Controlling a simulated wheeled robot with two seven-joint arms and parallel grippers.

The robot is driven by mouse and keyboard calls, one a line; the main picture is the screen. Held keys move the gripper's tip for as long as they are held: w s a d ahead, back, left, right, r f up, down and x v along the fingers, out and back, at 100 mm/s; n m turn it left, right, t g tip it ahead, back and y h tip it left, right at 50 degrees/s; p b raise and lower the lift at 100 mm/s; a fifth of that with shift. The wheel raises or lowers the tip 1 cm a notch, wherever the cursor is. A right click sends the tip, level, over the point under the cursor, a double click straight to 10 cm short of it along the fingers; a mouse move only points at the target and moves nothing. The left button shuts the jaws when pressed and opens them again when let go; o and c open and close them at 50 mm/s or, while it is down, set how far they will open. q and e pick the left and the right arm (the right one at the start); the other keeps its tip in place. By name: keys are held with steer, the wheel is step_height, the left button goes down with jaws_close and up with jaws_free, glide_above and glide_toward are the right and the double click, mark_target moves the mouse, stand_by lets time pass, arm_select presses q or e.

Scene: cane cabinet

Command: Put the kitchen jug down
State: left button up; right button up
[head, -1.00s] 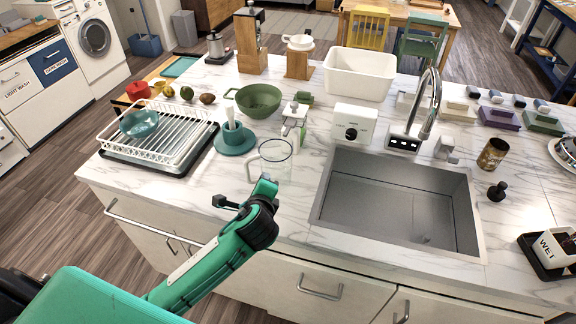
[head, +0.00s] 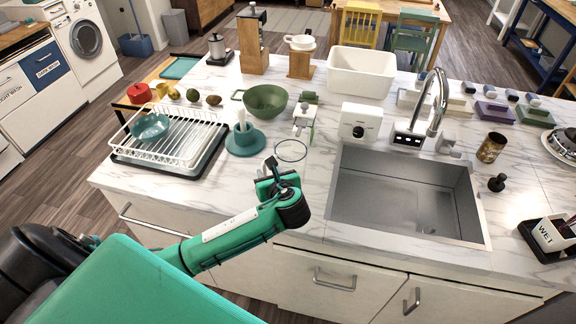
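The kitchen jug looks like a clear glass vessel; its round rim (head: 291,150) shows on the marble counter left of the sink, near the front edge. Its lower body is hard to make out behind my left gripper, and its handle is not clearly visible. My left gripper (head: 268,178) is at the jug's near left side, low over the counter's front edge. The wrist hides part of the fingers, so I cannot tell whether they are open or shut, or touch the jug. My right gripper is not in view.
A white dispenser (head: 358,125) and the sink (head: 405,195) lie right. Bare marble shows at the front left.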

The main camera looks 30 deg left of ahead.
mark_target(264, 171)
arm_select(q)
steer(key=p+x, duration=0.1)
steer(key=x, duration=0.3)
steer(key=p+x, duration=0.1)
steer(key=x, duration=0.1)
steer(key=shift+s+a+f+p, duration=0.2)
steer(key=shift+s+f+p, duration=0.05)
steer(key=shift+s+p, duration=0.15)
steer(key=shift+w+a+f, duration=0.15)
steer(key=shift+w+f, duration=0.05)
steer(key=c, duration=0.8)
steer(key=shift+r, duration=0.1)
jaws_close()
